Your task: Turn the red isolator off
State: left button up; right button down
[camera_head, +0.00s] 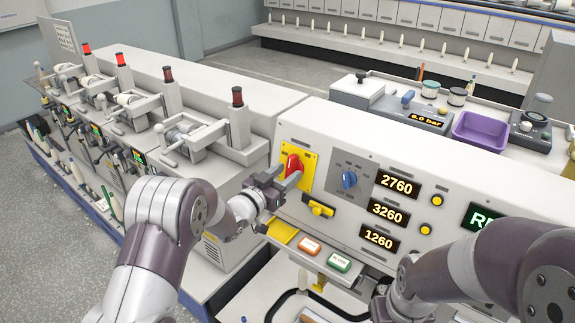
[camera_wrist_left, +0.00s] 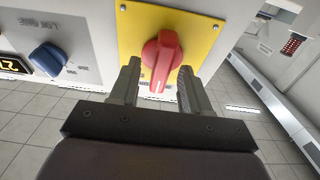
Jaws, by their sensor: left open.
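The red isolator (camera_head: 293,166) is a rotary handle on a yellow plate (camera_head: 309,170) at the left end of the control panel. In the left wrist view the red handle (camera_wrist_left: 161,60) stands near upright, slightly tilted, on the yellow plate (camera_wrist_left: 203,40). My left gripper (camera_head: 282,182) is at the isolator in the head view. In the wrist view its two fingers (camera_wrist_left: 158,85) are open, one on each side of the handle, with gaps visible. My right arm shows at the lower right of the head view; its gripper is not in view.
A blue knob (camera_head: 349,180) sits right of the isolator and shows in the wrist view (camera_wrist_left: 48,59). A yellow handle (camera_head: 318,208) is just below the isolator. An orange button (camera_head: 309,246) and a green button (camera_head: 339,262) lie lower. A purple tray (camera_head: 480,129) stands on top.

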pick_arm(q)
jog(key=shift+w+d+r, duration=0.1)
jog(key=shift+w+d, duration=0.15)
jog(key=shift+d, duration=0.1)
jog(key=shift+w+a+f, duration=0.1)
jog(key=shift+w+f, duration=0.1)
jog(key=shift+w, duration=0.15)
grip_shut()
